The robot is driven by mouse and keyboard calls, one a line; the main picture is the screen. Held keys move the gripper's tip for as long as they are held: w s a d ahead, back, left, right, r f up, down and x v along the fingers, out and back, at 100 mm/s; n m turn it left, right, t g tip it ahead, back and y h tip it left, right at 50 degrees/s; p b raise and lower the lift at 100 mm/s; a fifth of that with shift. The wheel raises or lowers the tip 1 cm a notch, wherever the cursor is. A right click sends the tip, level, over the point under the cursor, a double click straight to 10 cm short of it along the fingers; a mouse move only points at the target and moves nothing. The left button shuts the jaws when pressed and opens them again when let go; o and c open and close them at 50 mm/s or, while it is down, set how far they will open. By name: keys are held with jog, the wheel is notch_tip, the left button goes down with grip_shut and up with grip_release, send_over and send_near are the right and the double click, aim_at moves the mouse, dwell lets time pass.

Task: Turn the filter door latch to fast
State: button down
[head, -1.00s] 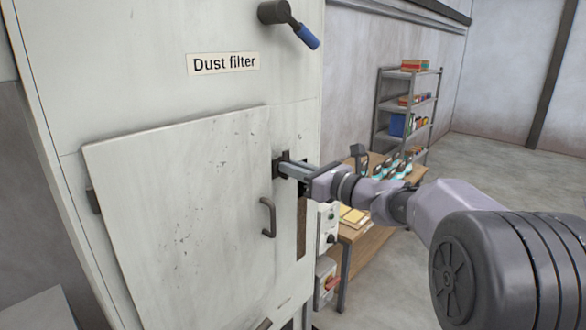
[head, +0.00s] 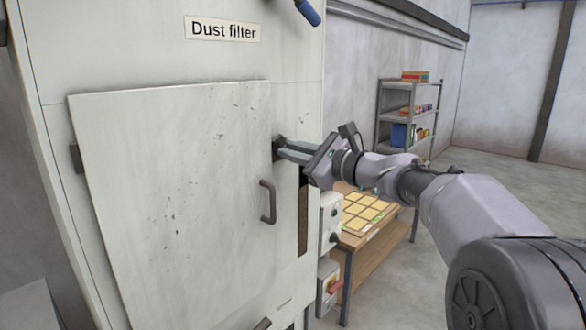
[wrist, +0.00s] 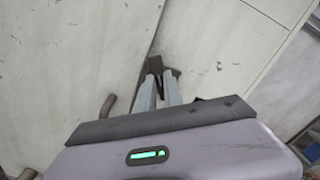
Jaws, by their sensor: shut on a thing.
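The filter door (head: 170,190) is a scuffed off-white panel on the cabinet under the "Dust filter" label (head: 222,29). The latch (head: 277,148) is a small dark piece at the door's upper right edge. It also shows in the wrist view (wrist: 155,64), by the door's edge. My gripper (head: 287,150) reaches it from the right, with its two grey fingers shut on the latch. In the wrist view my gripper (wrist: 161,82) has its fingertips at the dark latch and partly hides it. I cannot tell the latch's exact angle.
A D-shaped door handle (head: 268,203) is below the latch. A blue-gripped lever (head: 308,12) is above. Control boxes (head: 330,222) are on the cabinet's right side, near a workbench (head: 375,246) with yellow squares. A shelf rack (head: 408,115) stands behind. Floor is open at right.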

jog(key=n+b, duration=0.3)
jog(key=b, duration=0.1)
jog(key=n+b, duration=0.3)
jog(key=n, duration=0.1)
jog(key=f+n+b, duration=0.1)
jog(key=n+b, duration=0.3)
jog(key=shift+s+a+b, duration=0.15)
jog(key=shift+s+b, duration=0.1)
jog(key=shift+b, duration=0.1)
jog(key=c, duration=1.5)
grip_release()
jog(key=shift+o, duration=0.2)
jog(key=b+v, duration=0.2)
jog(key=v, duration=1.5)
